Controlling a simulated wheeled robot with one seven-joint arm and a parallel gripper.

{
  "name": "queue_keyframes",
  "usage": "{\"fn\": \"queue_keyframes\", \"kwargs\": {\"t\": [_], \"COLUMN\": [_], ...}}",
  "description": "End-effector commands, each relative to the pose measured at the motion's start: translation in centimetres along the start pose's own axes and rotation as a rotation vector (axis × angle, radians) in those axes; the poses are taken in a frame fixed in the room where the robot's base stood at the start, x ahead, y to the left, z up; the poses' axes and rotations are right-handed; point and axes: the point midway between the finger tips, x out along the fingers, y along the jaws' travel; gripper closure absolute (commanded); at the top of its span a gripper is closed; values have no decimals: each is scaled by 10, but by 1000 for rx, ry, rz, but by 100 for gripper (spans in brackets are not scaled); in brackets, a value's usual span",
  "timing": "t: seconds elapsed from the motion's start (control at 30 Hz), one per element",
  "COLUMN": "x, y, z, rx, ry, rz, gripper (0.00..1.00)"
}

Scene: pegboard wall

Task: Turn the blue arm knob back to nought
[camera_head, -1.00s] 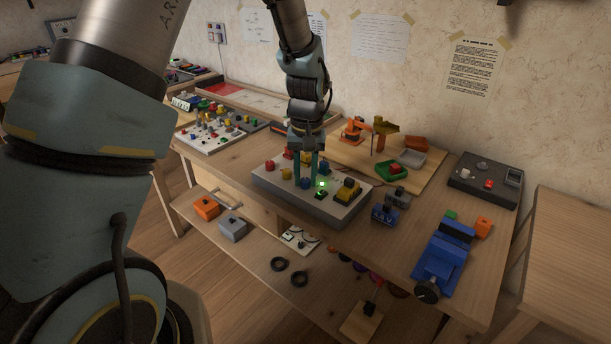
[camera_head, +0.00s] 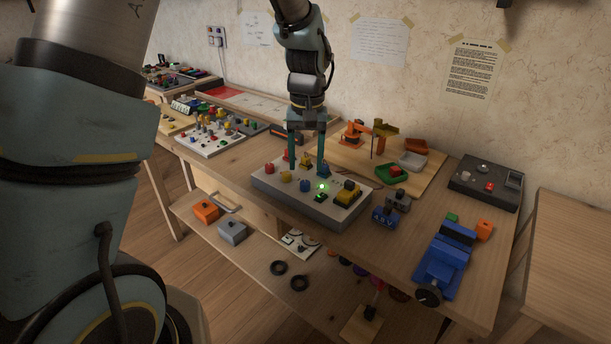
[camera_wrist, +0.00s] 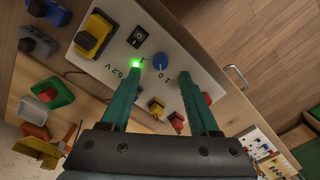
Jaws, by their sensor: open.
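A light control panel (camera_head: 329,211) sits on the bench with red, yellow and blue knobs in two rows. A blue knob (camera_head: 305,185) stands in the front row. In the wrist view a round blue knob (camera_wrist: 158,78) shows between my fingertips, near the marks 1 and 0. A second blue knob (camera_head: 323,173) stands in the back row, partly hidden by a finger. My gripper (camera_head: 306,169) is open and empty above the panel; it also shows in the wrist view (camera_wrist: 160,75). The exact knob angle is too small to tell.
Beside the front blue knob are a lit green lamp (camera_head: 322,186) and a yellow switch (camera_head: 348,195). An orange crane model (camera_head: 353,130) and green tray (camera_head: 391,173) stand behind.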

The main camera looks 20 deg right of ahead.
Motion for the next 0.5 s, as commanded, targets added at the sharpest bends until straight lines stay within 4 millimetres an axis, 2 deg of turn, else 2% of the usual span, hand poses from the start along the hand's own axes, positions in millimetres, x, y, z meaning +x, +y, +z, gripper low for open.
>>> {"fn": "queue_keyframes", "kwargs": {"t": [0.1, 0.2, 0.33, 0.5], "x": [-23, -38, -50, -54], "y": [0, 0, 0, 0], "z": [-1, -1, 0, 0], "rx": [0, 0, 0, 0], "ry": [4, 3, 1, 0], "rz": [2, 1, 0, 0], "gripper": [38, 38, 38, 38]}}
